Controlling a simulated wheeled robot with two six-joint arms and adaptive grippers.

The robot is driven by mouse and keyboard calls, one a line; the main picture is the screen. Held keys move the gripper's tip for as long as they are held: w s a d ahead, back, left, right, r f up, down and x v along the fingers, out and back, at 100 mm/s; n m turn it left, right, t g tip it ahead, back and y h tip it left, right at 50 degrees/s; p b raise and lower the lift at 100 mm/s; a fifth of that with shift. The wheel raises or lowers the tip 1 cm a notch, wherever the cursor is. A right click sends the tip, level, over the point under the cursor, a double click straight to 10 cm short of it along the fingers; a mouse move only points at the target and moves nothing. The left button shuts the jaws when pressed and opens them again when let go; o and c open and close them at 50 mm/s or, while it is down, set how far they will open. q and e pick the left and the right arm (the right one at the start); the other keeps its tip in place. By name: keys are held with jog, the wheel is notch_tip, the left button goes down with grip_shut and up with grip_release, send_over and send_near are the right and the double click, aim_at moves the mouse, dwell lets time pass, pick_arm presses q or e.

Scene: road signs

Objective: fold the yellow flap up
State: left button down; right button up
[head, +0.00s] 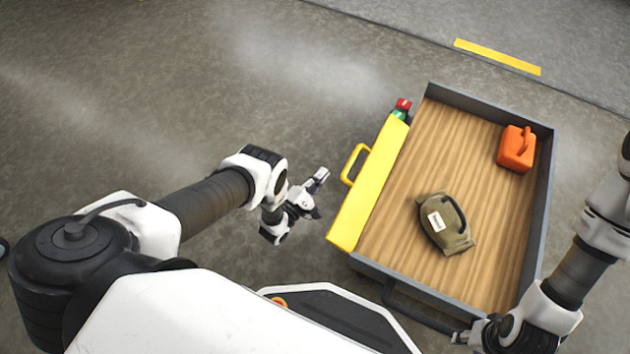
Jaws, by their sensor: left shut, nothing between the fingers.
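The yellow flap (366,190) runs along the left side of a wood-floored cart bed (480,150). It seems to slope outward from the bed, but its exact tilt is hard to tell. Its yellow handle (350,165) sticks out to the left. My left gripper (319,178) is shut and empty, left of the flap and a short way from the handle, apart from both in the picture. My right gripper (464,338) is low in the picture near the bed's front edge; its fingers are too small and partly hidden to read.
A brown bag (445,228) with a white label lies in the bed, and an orange canister (516,149) stands in the far right corner. A red and green object (402,108) is at the flap's far end. The floor left of the flap is clear.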

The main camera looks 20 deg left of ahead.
aim_at(366, 172)
pick_arm(q)
jog(key=w+d+r, duration=0.2)
jog(key=w+d, duration=0.1)
jog(key=d, duration=0.1)
jog(key=shift+w+d+r+b, duration=0.2)
jog(key=shift+w+r+b, duration=0.1)
jog(key=shift+r, duration=0.05)
pick_arm(e)
jog(key=shift+f, duration=0.55)
pick_arm(q)
jog(key=shift+w+r, duration=0.1)
pick_arm(e)
jog(key=shift+s, duration=0.15)
